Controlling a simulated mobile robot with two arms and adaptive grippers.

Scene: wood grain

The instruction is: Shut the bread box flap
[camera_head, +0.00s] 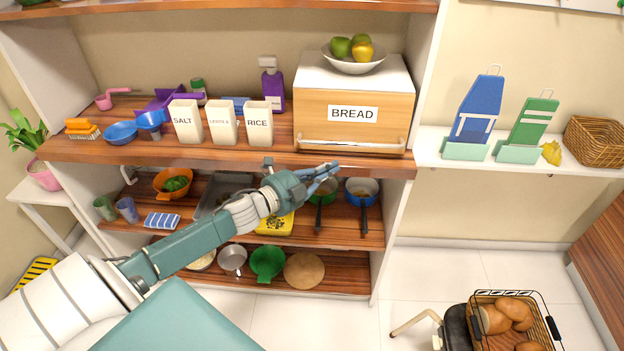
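The bread box (310,74) stands at the right end of the upper wooden shelf, with a white top and wooden sides. Its wooden front flap (318,125) carries a BREAD label and hangs down over the front, with a pale handle bar along its lower edge. The flap looks closed or nearly so; a small gap at the bottom cannot be ruled out. My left gripper (326,176) is below and in front of the box, apart from the flap, near the shelf edge. It holds nothing visible, and its finger opening is unclear. My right gripper is out of view.
A fruit bowl (353,66) sits on the bread box. Canisters including RICE (259,124) stand to its left. Pans (362,190) lie on the shelf below, behind my gripper. A basket of loaves (510,322) is at lower right. Floor is open between.

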